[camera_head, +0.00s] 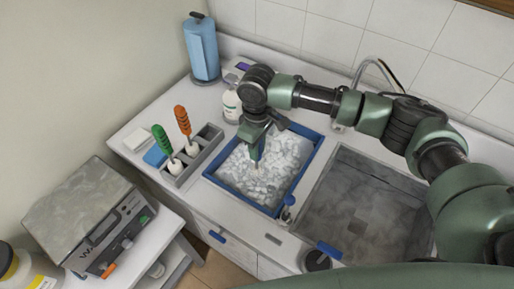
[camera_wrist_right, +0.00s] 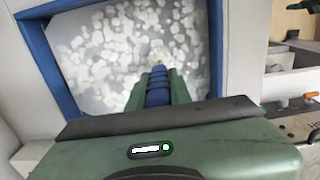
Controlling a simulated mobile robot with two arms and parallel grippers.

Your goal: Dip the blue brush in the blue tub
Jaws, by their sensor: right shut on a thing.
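The blue tub (camera_head: 310,160) is a blue-rimmed basin set in the counter, full of white, foamy-looking contents. It fills the upper part of the right wrist view, where its blue side (camera_wrist_right: 215,45) shows. My right gripper (camera_head: 257,157) points down over the middle of the tub. In the wrist view it (camera_wrist_right: 157,88) is shut on the blue brush (camera_wrist_right: 157,80), whose blue handle shows between the fingers. The brush's lower end is at or just above the white contents; I cannot tell whether it touches them. My left gripper is not in view.
A grey rack (camera_head: 206,153) left of the tub holds a green brush (camera_head: 162,140) and an orange brush (camera_head: 183,121). A grey sink (camera_head: 365,205) lies to the right. A white bottle (camera_head: 231,106) and blue paper roll (camera_head: 202,50) stand behind. A boxy device (camera_head: 90,215) sits front left.

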